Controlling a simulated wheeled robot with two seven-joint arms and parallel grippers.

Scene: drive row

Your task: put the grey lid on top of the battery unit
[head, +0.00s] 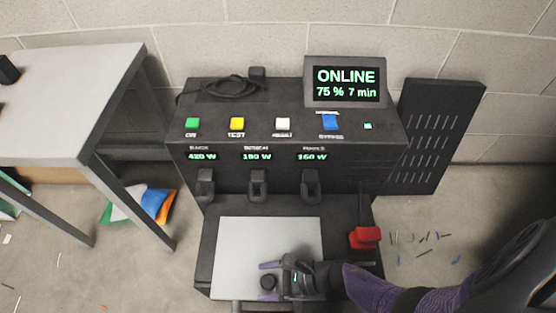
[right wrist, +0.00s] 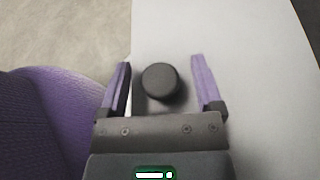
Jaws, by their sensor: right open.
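The grey lid (head: 265,240) is a flat light grey plate with a round black knob (head: 267,282) near its front edge. It lies flat over the low front part of the dark battery unit (head: 290,125); how it seats there I cannot tell. My right gripper (head: 271,281) is open over the lid, with one finger on each side of the knob. In the right wrist view the knob (right wrist: 160,82) stands between the purple fingers (right wrist: 161,75), with a gap on both sides. My left gripper is not in view.
The unit carries coloured buttons, an ONLINE screen (head: 345,83) and a coiled cable (head: 235,87). A red part (head: 365,238) sits right of the lid. A dark slotted panel (head: 430,135) leans at the wall. A table (head: 65,100) stands left. Scraps litter the floor.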

